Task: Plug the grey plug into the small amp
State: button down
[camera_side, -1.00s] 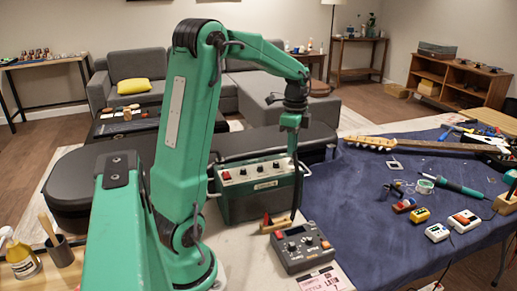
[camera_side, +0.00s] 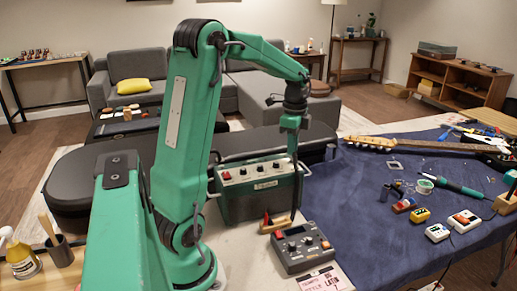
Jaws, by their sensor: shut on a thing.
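The small amp (camera_side: 262,199) is a green box with a row of knobs along its top panel, standing at the middle of the table. My gripper (camera_side: 291,150) points down at the amp's right end, its tip close to the amp's top edge. The gripper is shut, with a thin dark piece below the fingers in front of the amp's right side. The grey plug is too small and dark to tell apart from the fingers there. I cannot tell whether it touches the amp.
A grey pedal box (camera_side: 303,246) and a small wooden block with a red part (camera_side: 275,225) stand in front of the amp. A blue cloth (camera_side: 352,215) at right carries a guitar (camera_side: 425,146), small pedals (camera_side: 437,232) and a soldering iron (camera_side: 460,188).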

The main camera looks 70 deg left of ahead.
jog(key=shift+f, duration=0.7)
dwell(0.7)
jog(key=c, duration=0.9)
grip_release()
jog(key=shift+r, duration=0.15)
jog(key=shift+r, duration=2.9)
